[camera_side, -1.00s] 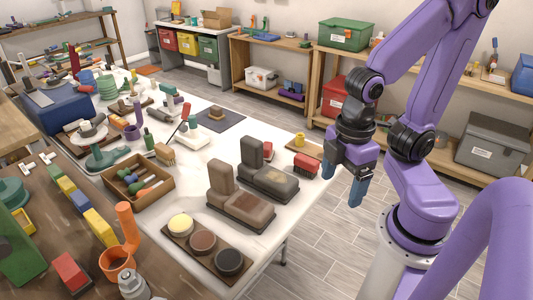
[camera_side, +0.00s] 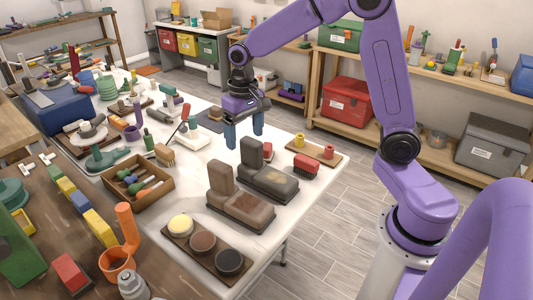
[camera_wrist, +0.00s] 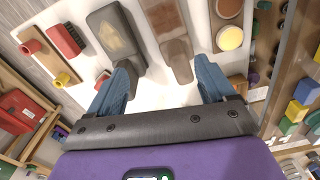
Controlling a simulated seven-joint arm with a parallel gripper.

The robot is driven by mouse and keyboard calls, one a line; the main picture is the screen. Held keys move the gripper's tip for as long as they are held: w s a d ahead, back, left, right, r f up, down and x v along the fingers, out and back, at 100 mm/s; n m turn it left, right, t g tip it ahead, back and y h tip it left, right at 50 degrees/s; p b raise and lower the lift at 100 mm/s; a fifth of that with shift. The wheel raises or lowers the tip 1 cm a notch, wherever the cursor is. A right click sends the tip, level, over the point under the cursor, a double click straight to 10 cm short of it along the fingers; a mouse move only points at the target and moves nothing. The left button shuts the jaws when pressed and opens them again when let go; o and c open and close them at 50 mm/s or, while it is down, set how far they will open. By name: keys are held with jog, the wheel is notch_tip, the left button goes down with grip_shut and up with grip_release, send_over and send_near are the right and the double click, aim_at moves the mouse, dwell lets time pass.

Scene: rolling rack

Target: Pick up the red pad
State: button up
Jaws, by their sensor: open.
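A red pad-like block (camera_side: 306,165) with a dark underside lies near the right edge of the white table, beside the grey-brown shoe-shaped blocks. It also shows at upper left in the wrist view (camera_wrist: 65,40). A smaller red piece (camera_side: 267,149) is partly hidden behind the farther block; it shows left of my left finger in the wrist view (camera_wrist: 102,78). Another red block (camera_side: 70,272) lies on the wooden bench at lower left. I cannot tell for certain which is the red pad. My gripper (camera_side: 244,130) is open and empty above the white table, fingers downward (camera_wrist: 162,66).
Two upright-backed blocks (camera_side: 240,205) (camera_side: 268,180) stand near the red block. A board (camera_side: 325,157) with yellow and red knobs is at the table's right edge. A tray of round pads (camera_side: 205,245) is in front. A wooden box (camera_side: 138,187) stands to the left.

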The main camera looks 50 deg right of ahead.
jog(key=w+d+f+m, duration=0.1)
jog(key=w+d+m, duration=0.1)
jog(key=w+d, duration=0.1)
jog(key=w+d+f+m, duration=0.1)
jog(key=w+d+m, duration=0.1)
jog(key=d, duration=0.3)
jog(key=w+d+f+m, duration=0.2)
jog(key=w+d+m, duration=0.1)
jog(key=w+d, duration=0.1)
jog(key=shift+w+d, duration=0.35)
jog(key=shift+w, duration=0.2)
jog(key=w+d+f+m, duration=0.1)
jog(key=d+f+m, duration=0.1)
jog(key=d, duration=0.4)
jog(key=w+d+f+m, duration=0.1)
jog(key=d+f+m, duration=0.15)
jog(key=d, duration=0.35)
send_near(266, 145)
notch_tip(266, 145, down, 7)
jog(key=shift+w+a, duration=0.1)
jog(key=shift+a, duration=0.05)
jog(key=shift+f, duration=2.65)
jog(key=c, duration=1.3)
jog(key=shift+r, duration=0.15)
